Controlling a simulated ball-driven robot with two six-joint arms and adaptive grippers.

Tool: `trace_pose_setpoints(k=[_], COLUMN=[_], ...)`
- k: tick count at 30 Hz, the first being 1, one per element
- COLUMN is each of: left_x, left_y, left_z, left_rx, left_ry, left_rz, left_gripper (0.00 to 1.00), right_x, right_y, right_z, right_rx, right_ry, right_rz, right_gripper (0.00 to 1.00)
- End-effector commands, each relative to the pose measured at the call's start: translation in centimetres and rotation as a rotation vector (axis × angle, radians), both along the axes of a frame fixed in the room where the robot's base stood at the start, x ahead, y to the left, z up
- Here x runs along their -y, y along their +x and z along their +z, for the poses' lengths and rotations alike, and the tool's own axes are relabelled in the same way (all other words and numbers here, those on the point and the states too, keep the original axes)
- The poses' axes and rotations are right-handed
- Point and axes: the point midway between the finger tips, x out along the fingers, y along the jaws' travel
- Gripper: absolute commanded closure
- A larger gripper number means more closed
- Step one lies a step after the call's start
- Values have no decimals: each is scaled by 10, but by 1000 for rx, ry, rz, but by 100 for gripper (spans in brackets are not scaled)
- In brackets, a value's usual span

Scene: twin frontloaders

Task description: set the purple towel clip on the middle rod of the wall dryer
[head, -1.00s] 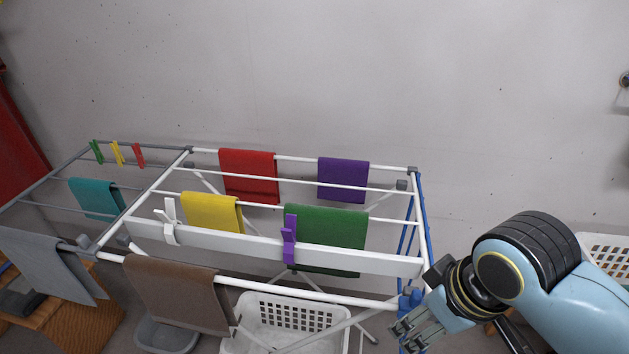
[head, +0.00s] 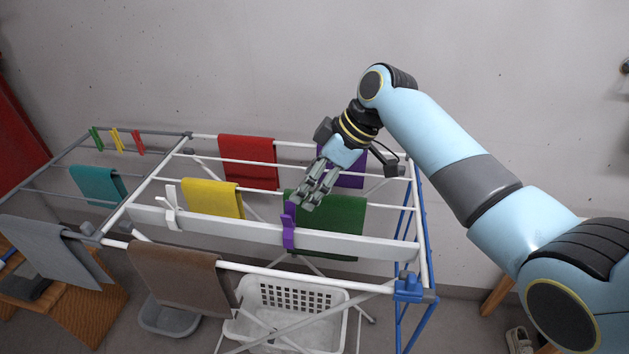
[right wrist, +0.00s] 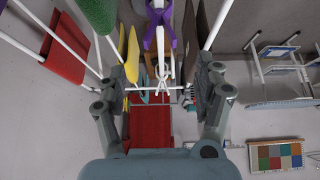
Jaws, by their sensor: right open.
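The purple towel clip (head: 288,227) stands upright, clipped on the broad white bar (head: 355,246) across the front part of the white drying rack. It also shows at the top of the right wrist view (right wrist: 158,38), beyond my fingertips. My right gripper (head: 302,201) is open and empty, just above and slightly right of the clip, in front of the green towel. In the right wrist view, its fingers (right wrist: 160,82) are spread wide. Thin white rods (head: 262,162) cross the rack behind the bar. I cannot tell which is the middle rod. My left gripper is not in view.
Green (head: 335,225), yellow (head: 212,198), red (head: 248,163) and purple (head: 352,170) towels hang on the rods. A white clip (head: 172,204) sits left on the bar. A brown towel (head: 178,278) hangs on the front rail. A white basket (head: 290,310) stands below.

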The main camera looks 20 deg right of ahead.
Motion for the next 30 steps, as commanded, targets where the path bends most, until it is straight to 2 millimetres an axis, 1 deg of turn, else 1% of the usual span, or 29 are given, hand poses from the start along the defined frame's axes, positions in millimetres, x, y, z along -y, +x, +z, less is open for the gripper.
trace_pose_setpoints(k=[1, 12, 21, 25, 30], left_x=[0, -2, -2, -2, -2], left_y=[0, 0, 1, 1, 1], left_z=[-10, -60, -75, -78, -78], left_rx=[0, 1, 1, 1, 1], left_ry=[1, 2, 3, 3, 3], left_rz=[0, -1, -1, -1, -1], left_gripper=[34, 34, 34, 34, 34], right_x=[-3, -23, -36, -38, -39], right_y=[1, 15, 24, 26, 26], right_z=[-10, -51, -73, -78, -79], right_rx=[0, 0, 0, -1, -1], right_ry=[1, 0, 0, -1, -2], right_rz=[-1, -2, -4, -2, -3], right_gripper=[31, 31, 31, 31, 31])
